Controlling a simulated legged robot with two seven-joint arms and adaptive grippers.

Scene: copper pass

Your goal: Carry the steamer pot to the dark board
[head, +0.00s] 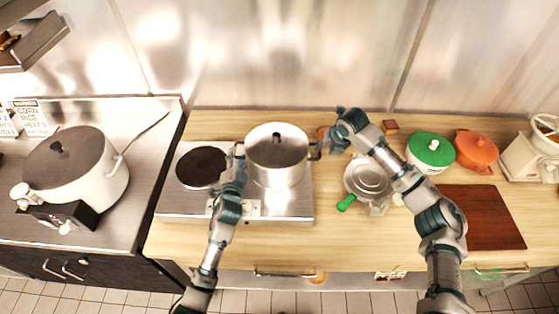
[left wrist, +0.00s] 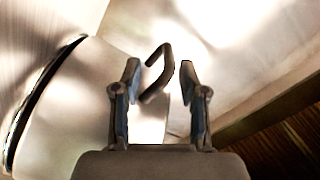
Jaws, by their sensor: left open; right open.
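The steamer pot (head: 277,160), silver with a lid and a dark knob, stands on the right side of a steel two-plate cooker. My left gripper (head: 238,156) is open at the pot's left side handle. In the left wrist view the bent dark handle (left wrist: 157,75) shows between the two open fingers (left wrist: 160,88), with the pot's pale wall to the left. My right gripper (head: 328,146) is open beside the pot's right handle; its exact contact is too small to tell. The dark board (head: 490,218), reddish brown, lies flat at the right of the counter, partly behind my right forearm.
A bare dark hotplate (head: 201,167) is left of the pot. A glass-lidded pan (head: 368,178) with a green handle (head: 346,203) lies between pot and board. A green-lidded pot (head: 431,150) and an orange pot (head: 476,151) stand behind the board. A large white pot (head: 78,175) is far left.

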